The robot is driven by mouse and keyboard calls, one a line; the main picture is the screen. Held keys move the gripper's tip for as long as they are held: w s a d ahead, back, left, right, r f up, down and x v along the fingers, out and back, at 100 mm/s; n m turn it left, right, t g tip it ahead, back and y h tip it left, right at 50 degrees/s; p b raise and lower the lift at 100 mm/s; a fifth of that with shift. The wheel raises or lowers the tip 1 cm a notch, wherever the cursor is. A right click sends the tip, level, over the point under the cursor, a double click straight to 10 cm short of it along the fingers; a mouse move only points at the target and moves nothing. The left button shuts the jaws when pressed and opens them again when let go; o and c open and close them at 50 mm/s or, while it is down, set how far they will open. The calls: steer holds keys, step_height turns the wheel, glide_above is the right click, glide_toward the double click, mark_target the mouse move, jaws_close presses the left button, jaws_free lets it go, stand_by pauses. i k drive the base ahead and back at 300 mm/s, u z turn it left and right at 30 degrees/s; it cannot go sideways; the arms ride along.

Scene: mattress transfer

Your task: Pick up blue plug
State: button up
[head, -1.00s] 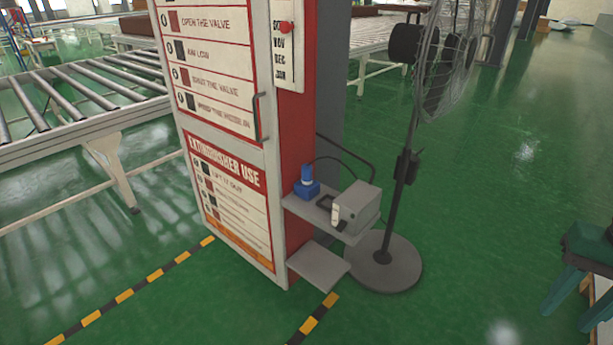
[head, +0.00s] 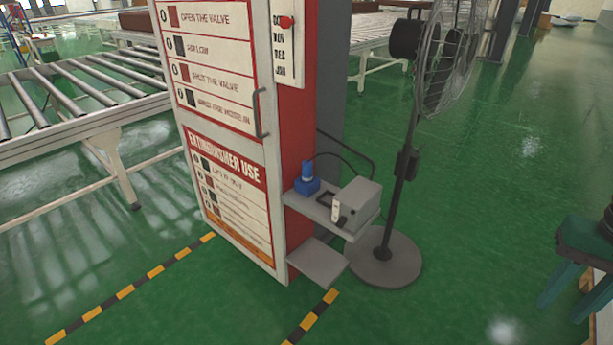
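The blue plug (head: 306,181) stands upright on the small grey shelf (head: 322,222) on the red side of the cabinet. A dark cable arches from near the plug toward the right. My gripper is not in view, so its state does not show.
A grey box (head: 358,203) sits right of the plug on the shelf, with a lower grey shelf (head: 318,262) beneath. A standing fan (head: 402,165) is close at the right. The tall cabinet (head: 235,200) stands left. A roller conveyor (head: 80,110) is behind left. Green floor in front is clear.

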mark_target(306, 167)
steer(key=z, duration=2.6)
steer(key=k, duration=1.55)
steer(key=u, duration=1.5)
steer(key=i, duration=0.9)
steer(key=u, duration=0.05)
